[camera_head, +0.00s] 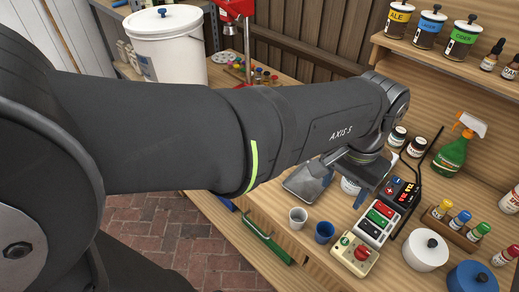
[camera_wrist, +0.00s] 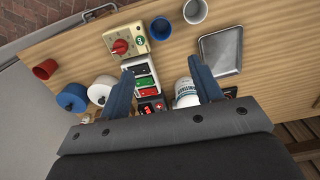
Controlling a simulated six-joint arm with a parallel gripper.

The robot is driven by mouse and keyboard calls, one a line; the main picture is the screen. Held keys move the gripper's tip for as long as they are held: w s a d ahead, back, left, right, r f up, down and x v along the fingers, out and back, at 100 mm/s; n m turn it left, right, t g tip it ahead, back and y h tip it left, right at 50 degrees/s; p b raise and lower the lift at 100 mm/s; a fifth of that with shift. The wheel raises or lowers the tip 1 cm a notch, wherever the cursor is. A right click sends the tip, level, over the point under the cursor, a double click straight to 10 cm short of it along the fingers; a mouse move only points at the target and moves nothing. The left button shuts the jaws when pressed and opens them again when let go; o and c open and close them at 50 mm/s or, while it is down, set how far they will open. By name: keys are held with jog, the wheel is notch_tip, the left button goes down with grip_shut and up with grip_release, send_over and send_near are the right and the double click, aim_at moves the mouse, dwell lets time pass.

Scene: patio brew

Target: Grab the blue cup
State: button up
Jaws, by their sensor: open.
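The blue cup (camera_head: 325,232) stands upright on the wooden bench, just right of a white cup (camera_head: 298,217). In the wrist view the blue cup (camera_wrist: 160,28) is near the top, beyond my fingertips, with its open mouth showing and the white cup (camera_wrist: 194,11) close to its right. My gripper (camera_wrist: 160,65) is open and empty, its two blue fingers spread over the bench. In the head view my gripper is partly hidden by my arm and sits behind and to the right of the blue cup, not touching it.
A yellow box with a red knob (camera_head: 353,254) and a button panel (camera_head: 377,222) stand close right of the cup. A metal tray (camera_wrist: 221,51) and a white labelled jar (camera_wrist: 186,93) are nearby. White (camera_head: 426,249) and blue (camera_head: 472,277) lidded pots stand right.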

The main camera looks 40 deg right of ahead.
jog(key=shift+c, duration=0.9)
jog(key=n+h, duration=0.1)
jog(key=n, duration=0.4)
send_near(325, 230)
jog(key=shift+t, duration=0.3)
jog(key=f, duration=0.6)
jog(key=shift+s+a+f, duration=0.25)
jog(key=shift+a+f, duration=0.1)
jog(key=shift+m, duration=0.3)
jog(key=c, duration=0.6)
